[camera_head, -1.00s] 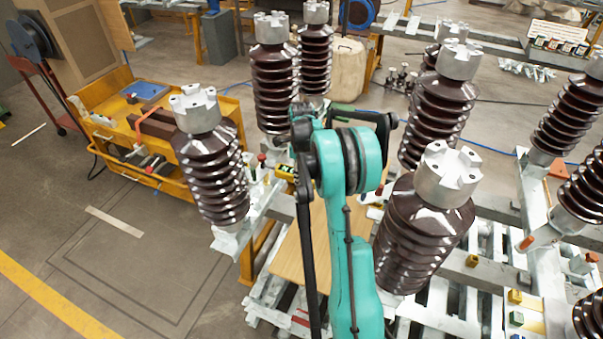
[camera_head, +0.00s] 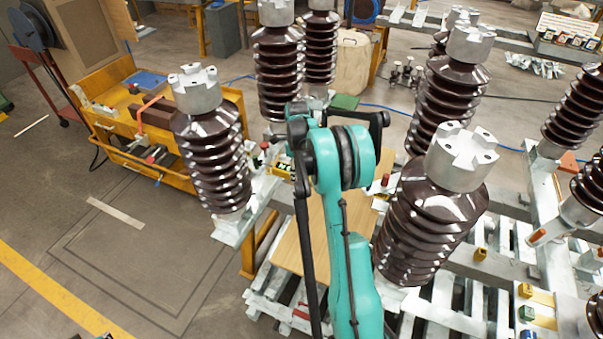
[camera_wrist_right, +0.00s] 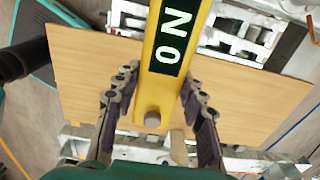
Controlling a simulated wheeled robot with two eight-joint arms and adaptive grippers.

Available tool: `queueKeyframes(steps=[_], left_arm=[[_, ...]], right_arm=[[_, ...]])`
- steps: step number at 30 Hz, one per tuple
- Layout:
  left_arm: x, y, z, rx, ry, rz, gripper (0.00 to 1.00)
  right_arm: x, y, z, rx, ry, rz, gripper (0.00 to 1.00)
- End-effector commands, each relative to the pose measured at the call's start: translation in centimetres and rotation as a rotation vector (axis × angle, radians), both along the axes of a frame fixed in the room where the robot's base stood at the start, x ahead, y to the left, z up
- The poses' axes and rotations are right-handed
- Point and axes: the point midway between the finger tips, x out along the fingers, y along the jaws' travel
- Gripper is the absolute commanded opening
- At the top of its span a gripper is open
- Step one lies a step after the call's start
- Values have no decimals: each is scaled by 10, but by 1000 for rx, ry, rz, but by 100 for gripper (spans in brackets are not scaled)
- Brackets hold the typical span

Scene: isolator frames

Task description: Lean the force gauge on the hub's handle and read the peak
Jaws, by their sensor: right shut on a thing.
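In the right wrist view, my right gripper (camera_wrist_right: 158,110) has its two jointed fingers on either side of a yellow force gauge (camera_wrist_right: 150,85). The gauge's black display shows a white 0 and N, and a round grey tip sits at its near end. It is held above a light wooden board (camera_wrist_right: 250,98). In the head view, my teal right arm hides most of this gripper; the same board (camera_head: 295,250) shows below it. I cannot pick out the hub or its handle. My left gripper is not in view.
Ribbed brown insulators with metal caps stand close around my arm, one at the left (camera_head: 210,150) and one at the right (camera_head: 430,220). A yellow cart (camera_head: 110,110) stands at the left. The floor at the lower left is mostly clear.

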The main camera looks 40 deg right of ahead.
Motion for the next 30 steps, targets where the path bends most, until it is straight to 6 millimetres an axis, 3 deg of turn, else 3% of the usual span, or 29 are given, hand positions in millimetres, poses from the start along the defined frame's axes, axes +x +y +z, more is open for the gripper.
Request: queueKeyframes(steps=[30], left_arm=[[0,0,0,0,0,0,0]], right_arm=[[7,4,1,0,0,0,0]])
